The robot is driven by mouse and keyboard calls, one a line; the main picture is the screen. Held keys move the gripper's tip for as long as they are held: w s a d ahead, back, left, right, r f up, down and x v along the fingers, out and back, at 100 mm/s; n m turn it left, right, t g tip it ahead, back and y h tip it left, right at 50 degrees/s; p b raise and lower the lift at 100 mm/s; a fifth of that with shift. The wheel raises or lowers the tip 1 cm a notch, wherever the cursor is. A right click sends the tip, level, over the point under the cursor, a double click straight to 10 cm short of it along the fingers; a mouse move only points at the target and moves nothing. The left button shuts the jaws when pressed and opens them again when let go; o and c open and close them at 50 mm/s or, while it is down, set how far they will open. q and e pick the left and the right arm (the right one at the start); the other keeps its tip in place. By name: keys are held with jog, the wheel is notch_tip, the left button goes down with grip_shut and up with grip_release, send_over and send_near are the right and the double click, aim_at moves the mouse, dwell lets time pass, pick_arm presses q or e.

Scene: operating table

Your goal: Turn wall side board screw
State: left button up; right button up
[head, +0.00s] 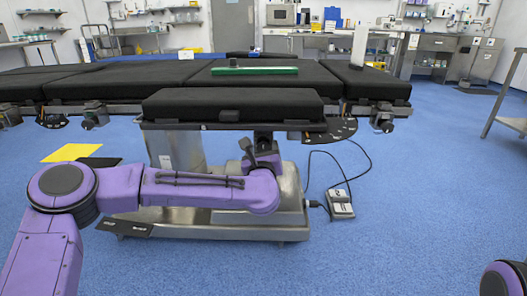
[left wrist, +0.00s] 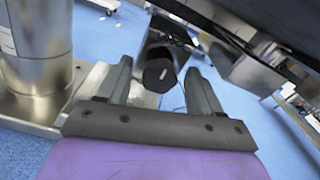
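A dark, faceted screw knob (left wrist: 159,76) with a small pale mark on its end shows under the table edge in the left wrist view. My left gripper (left wrist: 158,66) is open, with one finger on each side of the knob. Gaps show between the knob and both fingers, and I cannot tell how deep it sits between them. In the head view my left gripper (head: 256,155) is below the front edge of the operating table (head: 235,104), and the knob cannot be told apart there. My right gripper is out of view; only a purple part of my right arm shows at the lower right corner.
The table's metal column (head: 176,150) and base (head: 255,228) stand close behind my left arm. A green board (head: 255,71) lies on the black padding. A foot pedal (head: 341,203) with cables is on the floor to the right. Blue floor around is mostly clear.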

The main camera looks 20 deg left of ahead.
pick_arm(q)
jog(key=p+v, duration=0.2)
jog(key=v, duration=0.8)
jog(key=shift+s, duration=0.3)
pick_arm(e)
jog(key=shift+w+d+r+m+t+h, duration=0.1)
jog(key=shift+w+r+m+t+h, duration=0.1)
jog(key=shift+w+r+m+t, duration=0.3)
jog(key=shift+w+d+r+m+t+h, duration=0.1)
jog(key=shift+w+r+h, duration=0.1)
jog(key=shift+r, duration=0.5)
